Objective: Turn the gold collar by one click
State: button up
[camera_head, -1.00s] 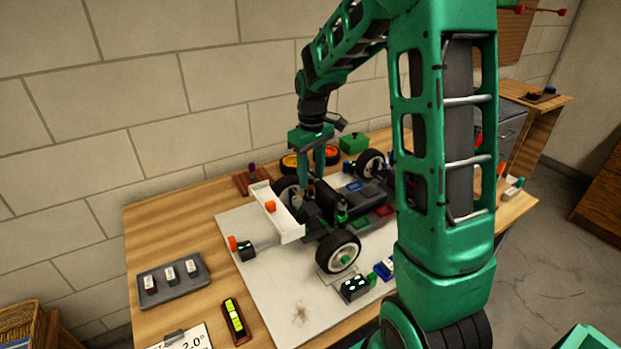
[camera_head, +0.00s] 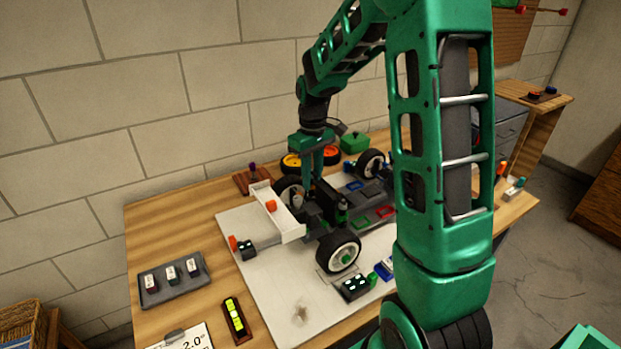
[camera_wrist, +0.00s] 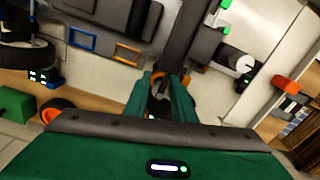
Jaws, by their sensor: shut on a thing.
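My gripper (camera_head: 312,178) points down into the rear of the racecar (camera_head: 330,213), just behind the white wing (camera_head: 272,208). In the wrist view its green fingers (camera_wrist: 163,82) are shut on a small gold-coloured ring, the gold collar (camera_wrist: 157,77), beside a dark bar of the car. The fingers cover much of the collar, so its click position cannot be read. In the head view the collar is hidden by the fingers and car parts.
The car stands on a pale board (camera_head: 265,285) on the wooden bench. A green box (camera_head: 355,142) and orange-ringed wheels (camera_head: 291,161) stand behind, near the wall.

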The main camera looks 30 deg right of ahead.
jog(key=m, duration=0.4)
jog(key=shift+a+m, duration=0.15)
jog(key=shift+m, duration=1.45)
jog(key=o, duration=1.1)
jog(key=shift+c, duration=0.2)
notch_tip(320, 180, up, 11)
jog(key=shift+f, duration=0.15)
